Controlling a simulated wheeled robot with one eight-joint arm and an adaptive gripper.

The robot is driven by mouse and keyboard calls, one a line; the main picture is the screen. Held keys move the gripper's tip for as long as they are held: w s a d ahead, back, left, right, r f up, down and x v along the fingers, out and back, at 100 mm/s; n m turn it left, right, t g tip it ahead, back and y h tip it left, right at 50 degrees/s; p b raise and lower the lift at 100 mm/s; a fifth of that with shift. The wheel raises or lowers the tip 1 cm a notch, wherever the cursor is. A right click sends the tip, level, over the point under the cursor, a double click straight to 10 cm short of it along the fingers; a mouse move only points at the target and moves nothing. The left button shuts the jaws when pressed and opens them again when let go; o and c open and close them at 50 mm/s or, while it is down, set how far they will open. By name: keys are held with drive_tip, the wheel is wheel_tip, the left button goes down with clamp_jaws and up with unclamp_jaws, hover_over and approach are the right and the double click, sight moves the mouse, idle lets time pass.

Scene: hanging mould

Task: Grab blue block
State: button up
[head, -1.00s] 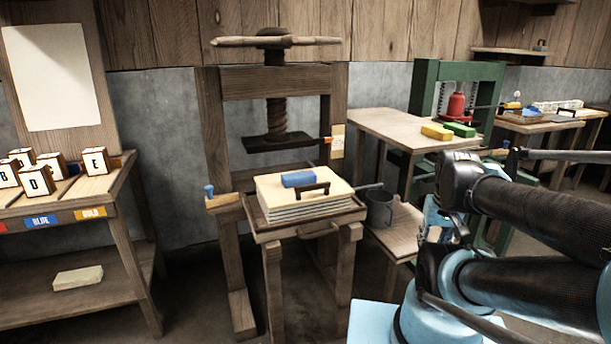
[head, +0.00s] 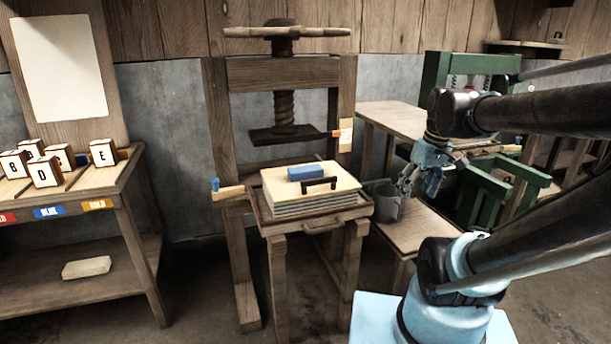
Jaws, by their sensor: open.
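The blue block (head: 306,173) lies on top of a pale board stack (head: 282,191) on the wooden press bed. A black handle (head: 320,185) stands on the same board, just in front of and to the right of the block. My gripper (head: 403,190) is open and empty, pointing down to the right of the stack.
The press screw and plate (head: 287,136) hang above the stack. A rack with lettered blocks (head: 104,152) is at left. A green press (head: 470,85) stands at back right.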

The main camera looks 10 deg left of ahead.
drive_tip(key=w+a+r+n+g+y, duration=0.2)
drive_tip(key=w+a+r+n, duration=0.7)
drive_tip(key=w+a, duration=0.3)
drive_tip(key=n+g, duration=0.2)
drive_tip(key=n, duration=0.7)
approach(307, 168)
drive_tip(key=shift+y, duration=0.3)
drive_tip(key=x, duration=0.4)
drive_tip(key=shift+w+d+f, duration=0.15)
drive_tip(key=shift+w+f, duration=0.05)
drive_tip(key=shift+f, duration=0.05)
drive_tip(key=shift+x, duration=2.65)
drive_tip(key=shift+s+r, duration=0.1)
drive_tip(key=shift+s, duration=0.1)
drive_tip(key=c, duration=1.2)
